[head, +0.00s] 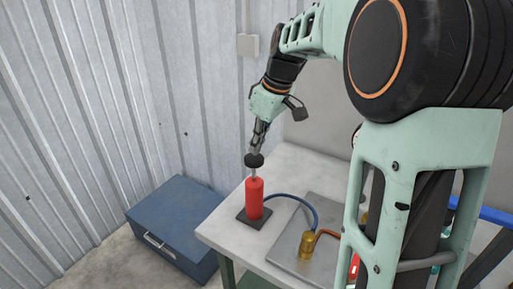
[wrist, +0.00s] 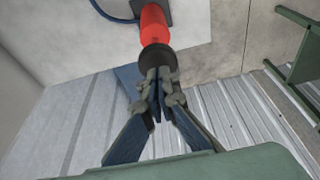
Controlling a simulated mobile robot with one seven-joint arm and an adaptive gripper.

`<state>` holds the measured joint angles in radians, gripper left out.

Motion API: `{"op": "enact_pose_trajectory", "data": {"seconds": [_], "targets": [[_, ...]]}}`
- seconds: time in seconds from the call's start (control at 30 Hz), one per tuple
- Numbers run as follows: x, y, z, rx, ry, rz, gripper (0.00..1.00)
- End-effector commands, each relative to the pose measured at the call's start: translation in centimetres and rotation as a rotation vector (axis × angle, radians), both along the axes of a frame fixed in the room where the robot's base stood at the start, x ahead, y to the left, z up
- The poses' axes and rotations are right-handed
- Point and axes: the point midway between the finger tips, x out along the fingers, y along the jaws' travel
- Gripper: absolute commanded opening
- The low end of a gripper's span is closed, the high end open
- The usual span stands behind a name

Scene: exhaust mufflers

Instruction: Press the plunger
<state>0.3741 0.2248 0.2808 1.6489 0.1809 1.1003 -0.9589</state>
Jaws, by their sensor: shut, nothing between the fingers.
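A red cylinder pump (head: 254,198) stands upright on a dark square base near the left corner of the table. Its plunger has a black knob (head: 254,160) on a thin metal rod that shows above the red body. My gripper (head: 257,148) is shut and empty, pointing down with its fingertips at the top of the knob. In the wrist view my shut gripper (wrist: 156,75) lies against or just over the black knob (wrist: 157,61), with the red body (wrist: 154,25) behind it. I cannot tell whether the fingertips touch the knob.
A blue hose (head: 305,203) runs from the pump to a brass fitting (head: 307,245) on a grey plate (head: 290,249). A blue toolbox (head: 172,225) stands on the floor left of the table (head: 220,232). Corrugated metal walls (head: 100,110) stand behind.

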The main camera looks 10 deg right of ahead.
Motion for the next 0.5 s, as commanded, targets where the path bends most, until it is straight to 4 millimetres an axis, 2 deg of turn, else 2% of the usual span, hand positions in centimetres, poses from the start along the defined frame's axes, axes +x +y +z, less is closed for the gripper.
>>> {"op": "enact_pose_trajectory", "data": {"seconds": [0.17,0.5], "targets": [[-0.01,-0.02,-0.92,0.0,0.0,0.0,0.0],[0.0,-0.02,-1.05,0.0,0.0,0.0,0.0]]}}
